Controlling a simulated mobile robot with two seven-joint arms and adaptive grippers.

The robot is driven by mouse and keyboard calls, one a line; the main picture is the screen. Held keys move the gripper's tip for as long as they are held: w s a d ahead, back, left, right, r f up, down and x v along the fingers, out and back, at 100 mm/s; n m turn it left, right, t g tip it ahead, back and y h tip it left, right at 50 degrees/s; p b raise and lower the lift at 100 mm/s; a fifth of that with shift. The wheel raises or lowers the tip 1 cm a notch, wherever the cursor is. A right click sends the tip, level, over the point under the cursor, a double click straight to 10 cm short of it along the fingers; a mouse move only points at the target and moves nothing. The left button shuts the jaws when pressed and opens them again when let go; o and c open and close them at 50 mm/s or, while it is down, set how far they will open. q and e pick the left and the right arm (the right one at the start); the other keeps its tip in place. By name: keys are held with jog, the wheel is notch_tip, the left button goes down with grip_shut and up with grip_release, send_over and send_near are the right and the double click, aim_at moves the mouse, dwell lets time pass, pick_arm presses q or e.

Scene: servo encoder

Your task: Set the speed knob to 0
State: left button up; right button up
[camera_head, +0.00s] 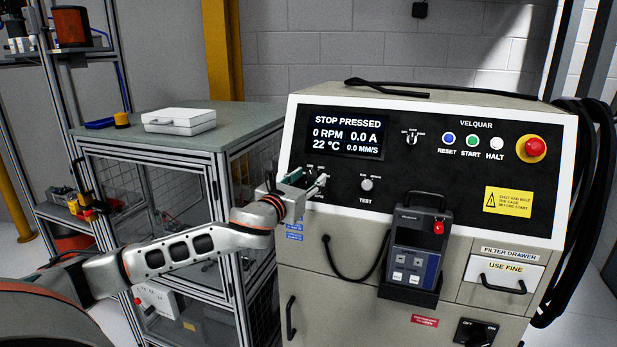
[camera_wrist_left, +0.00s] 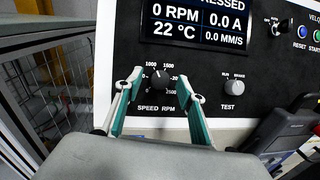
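The speed knob (camera_wrist_left: 159,80) is a small dark round knob above the label SPEED RPM, with a number scale around it. Its pointer seems to face the upper part of the scale, but the exact setting is too small to read. My left gripper (camera_wrist_left: 164,74) is open, its two green-grey fingers apart on the left and right of the knob, with gaps visible. In the head view my left gripper (camera_head: 310,178) is at the lower left of the control panel and hides most of the knob. My right gripper is not in view.
The display (camera_head: 347,134) reads STOP PRESSED, 0 RPM. A TEST knob (camera_head: 366,185) is right of the gripper. A handheld pendant (camera_head: 416,245) hangs below the panel. A red stop button (camera_head: 531,148) is at the far right. A workbench (camera_head: 240,125) stands to the left.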

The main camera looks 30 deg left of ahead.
pick_arm(q)
jog(key=shift+w, duration=0.25)
jog(key=shift+c, duration=0.4)
jog(key=c, duration=1)
